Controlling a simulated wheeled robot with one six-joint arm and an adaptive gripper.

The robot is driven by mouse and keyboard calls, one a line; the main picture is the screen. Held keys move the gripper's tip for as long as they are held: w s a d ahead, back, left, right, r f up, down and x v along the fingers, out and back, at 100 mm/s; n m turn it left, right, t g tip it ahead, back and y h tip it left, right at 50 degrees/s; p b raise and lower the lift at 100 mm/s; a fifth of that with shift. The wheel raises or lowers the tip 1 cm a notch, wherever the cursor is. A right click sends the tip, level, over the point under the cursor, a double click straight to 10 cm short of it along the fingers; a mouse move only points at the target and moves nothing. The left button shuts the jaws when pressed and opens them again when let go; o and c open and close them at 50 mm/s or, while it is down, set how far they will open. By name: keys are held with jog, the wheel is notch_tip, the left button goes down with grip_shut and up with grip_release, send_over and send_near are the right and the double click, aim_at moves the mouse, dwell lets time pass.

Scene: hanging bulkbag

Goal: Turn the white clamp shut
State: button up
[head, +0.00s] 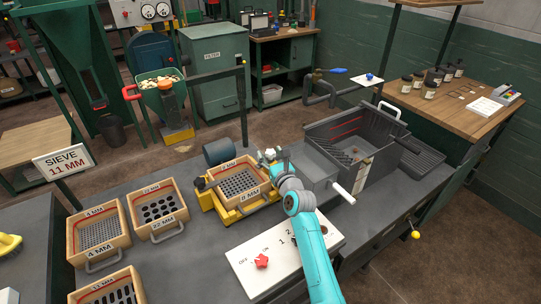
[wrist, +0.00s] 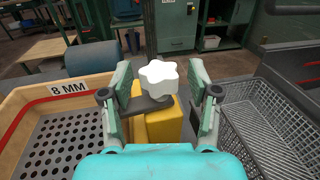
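The white clamp (wrist: 158,77) is a star-shaped knob on a dark arm above a yellow block (wrist: 160,122). In the head view the white clamp (head: 269,155) sits at the right back corner of the yellow sieve frame, partly hidden by my arm. My gripper (wrist: 160,84) is open, with one green finger on each side of the knob. Gaps show between the knob and both fingers. In the head view my gripper (head: 277,164) is small and its fingers are hard to make out. The 8 MM sieve (head: 241,181) sits in the yellow frame, left of my gripper.
A grey bin with a mesh basket (head: 352,140) stands right of my gripper. Other wooden sieves (head: 157,209) lie on the bench at left. A white panel (head: 285,254) with a red knob (head: 261,261) lies in front. A dark post (head: 242,105) stands behind the frame.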

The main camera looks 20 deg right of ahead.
jog(key=shift+s, duration=0.1)
jog(key=s+d, duration=0.1)
jog(key=s, duration=1)
jog(key=shift+s+d, duration=0.2)
jog(key=shift+s, duration=0.2)
jog(key=shift+s, duration=0.1)
